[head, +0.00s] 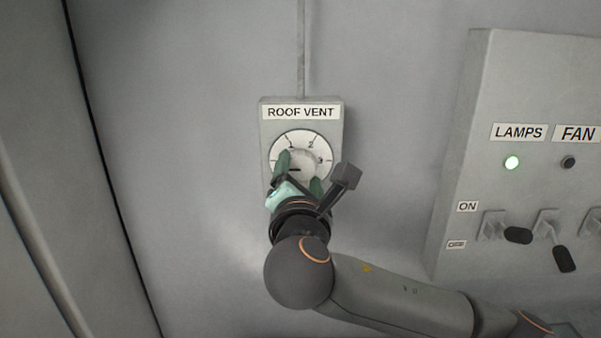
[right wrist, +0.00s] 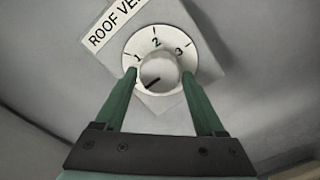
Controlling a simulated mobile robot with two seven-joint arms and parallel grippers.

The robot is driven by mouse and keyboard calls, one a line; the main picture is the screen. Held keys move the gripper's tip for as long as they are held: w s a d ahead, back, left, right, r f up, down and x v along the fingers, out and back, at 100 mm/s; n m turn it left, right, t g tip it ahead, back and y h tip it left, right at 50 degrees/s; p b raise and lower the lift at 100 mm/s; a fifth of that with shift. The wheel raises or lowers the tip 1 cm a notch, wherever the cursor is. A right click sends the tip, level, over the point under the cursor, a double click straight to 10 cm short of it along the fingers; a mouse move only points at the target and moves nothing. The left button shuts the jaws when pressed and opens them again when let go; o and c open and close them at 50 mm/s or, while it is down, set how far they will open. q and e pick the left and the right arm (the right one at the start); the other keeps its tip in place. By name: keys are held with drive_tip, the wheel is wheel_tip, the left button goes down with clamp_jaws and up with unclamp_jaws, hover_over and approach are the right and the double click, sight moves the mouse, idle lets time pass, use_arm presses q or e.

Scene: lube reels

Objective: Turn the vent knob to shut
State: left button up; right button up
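The vent knob (right wrist: 160,68) is a pale round knob on a white dial (head: 310,138) marked 1, 2 and 3, on a grey box labelled ROOF VENT (head: 301,112). In the right wrist view its dark pointer mark points to the lower left, away from the 2 and 3. My right gripper (head: 299,168) is at the dial; the wrist view (right wrist: 159,73) shows its green fingers spread on either side of the knob, with a slim gap seeming to show. Contact is hard to tell. The lower dial is partly hidden by the gripper. My left gripper is out of view.
A conduit (head: 301,50) runs up from the vent box. The wall left of the box is bare.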

drive_tip(key=shift+o, duration=1.4)
drive_tip(key=s+b, duration=0.2)
drive_tip(key=s, duration=1)
drive_tip(key=shift+s, duration=0.3)
